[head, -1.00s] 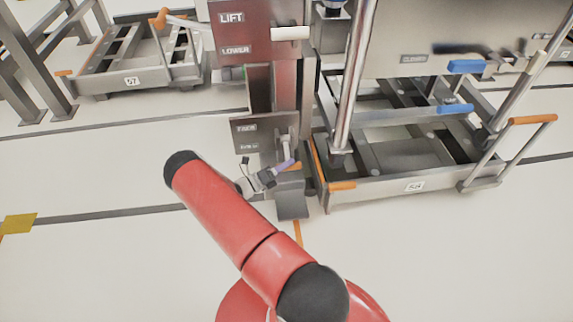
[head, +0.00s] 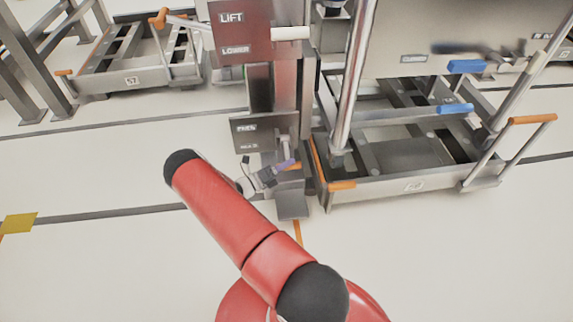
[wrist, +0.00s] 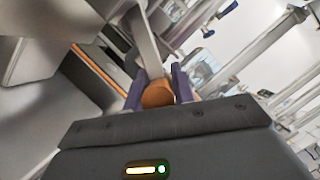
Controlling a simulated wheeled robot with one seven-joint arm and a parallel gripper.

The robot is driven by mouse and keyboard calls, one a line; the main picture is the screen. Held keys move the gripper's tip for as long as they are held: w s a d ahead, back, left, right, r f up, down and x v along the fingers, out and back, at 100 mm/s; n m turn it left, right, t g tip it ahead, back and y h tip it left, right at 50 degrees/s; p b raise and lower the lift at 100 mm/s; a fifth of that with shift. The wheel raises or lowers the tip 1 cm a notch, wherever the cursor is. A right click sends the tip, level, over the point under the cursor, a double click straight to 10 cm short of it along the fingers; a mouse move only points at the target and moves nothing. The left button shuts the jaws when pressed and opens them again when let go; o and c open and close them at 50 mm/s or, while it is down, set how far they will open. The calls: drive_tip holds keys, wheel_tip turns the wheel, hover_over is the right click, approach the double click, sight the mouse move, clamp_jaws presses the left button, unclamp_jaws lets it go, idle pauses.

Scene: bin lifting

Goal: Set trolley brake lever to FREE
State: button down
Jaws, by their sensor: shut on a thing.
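The brake lever shows in the wrist view as a grey bar with an orange grip (wrist: 158,95) at its end. My gripper (wrist: 158,88) has its two purple fingers on either side of that grip and is shut on it. In the head view my gripper (head: 285,165) is low at the central post, with a bit of the orange grip (head: 295,167) beside its fingers. A dark label plate (head: 258,133) is just above; its two small words are too blurred to read surely. The trolley (head: 375,190) with orange handles stands right of the post.
A grey block (head: 293,205) is on the floor side just below my gripper. A red LIFT/LOWER panel (head: 240,30) is above on the post. Blue handles (head: 466,67) are at the upper right. Another trolley (head: 125,80) stands at the back left.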

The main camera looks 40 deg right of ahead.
sight(287, 153)
drive_tip(key=r+n+p, duration=0.2)
drive_tip(key=n, duration=0.1)
drive_tip(key=r+n+t+y+p, duration=0.1)
drive_tip(key=shift+s+a+r, duration=0.25)
drive_tip(key=shift+s+r, duration=0.1)
drive_tip(key=shift+s, duration=0.05)
wheel_tip(287, 153, up, 3)
drive_tip(key=n+p, duration=0.1)
drive_tip(key=n, duration=0.1)
drive_tip(key=n+y+p, duration=0.1)
drive_tip(key=p, duration=0.1)
drive_tip(key=shift+w+d+n+y, duration=0.1)
drive_tip(key=shift+w+n+y, duration=0.05)
drive_tip(key=shift+n+y, duration=0.2)
drive_tip(key=shift+w+d+r, duration=0.15)
drive_tip(key=shift+w+r, duration=0.1)
drive_tip(key=shift+r, duration=0.3)
drive_tip(key=shift+w+d+r, duration=0.1)
drive_tip(key=shift+w+r, duration=0.1)
drive_tip(key=shift+r, duration=0.3)
drive_tip(key=c, duration=1.3)
unclamp_jaws()
drive_tip(key=shift+w, duration=0.1)
drive_tip(key=shift+o, duration=0.7)
drive_tip(key=shift+a+f, duration=0.1)
drive_tip(key=shift+a, duration=0.05)
drive_tip(key=w+a, duration=0.1)
drive_tip(key=a, duration=0.6)
drive_tip(key=shift+a, duration=0.2)
